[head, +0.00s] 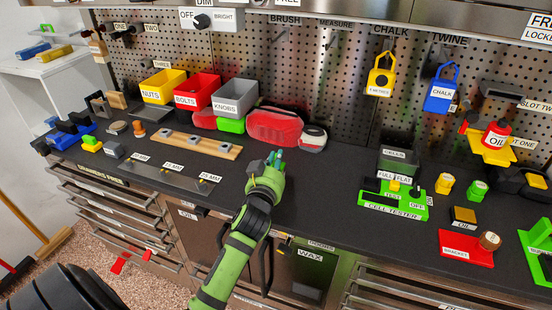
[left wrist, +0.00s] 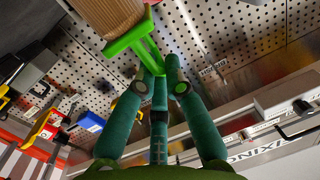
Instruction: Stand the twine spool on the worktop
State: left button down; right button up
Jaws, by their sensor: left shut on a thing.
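My left gripper (head: 278,156) is over the dark worktop (head: 330,190), near its middle. My right gripper is in neither view.
A red case (head: 273,127) lies behind the gripper, with a tape measure (head: 313,137) beside it. A wooden strip (head: 190,146) is to the left. The green cell tester (head: 405,207) and red bracket tray (head: 466,249) are to the right. The worktop between gripper and tester is clear.

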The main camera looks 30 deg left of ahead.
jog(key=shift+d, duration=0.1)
pick_arm(q)
jog(key=shift+f, duration=0.15)
jog(key=c, duration=1.3)
grip_release()
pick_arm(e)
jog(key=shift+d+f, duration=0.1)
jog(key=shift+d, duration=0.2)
pick_arm(q)
jog(key=shift+r, duration=0.3)
jog(key=b+v, duration=0.2)
jog(key=v, duration=1)
jog(key=shift+f+b, duration=0.1)
jog(key=shift+b, duration=0.25)
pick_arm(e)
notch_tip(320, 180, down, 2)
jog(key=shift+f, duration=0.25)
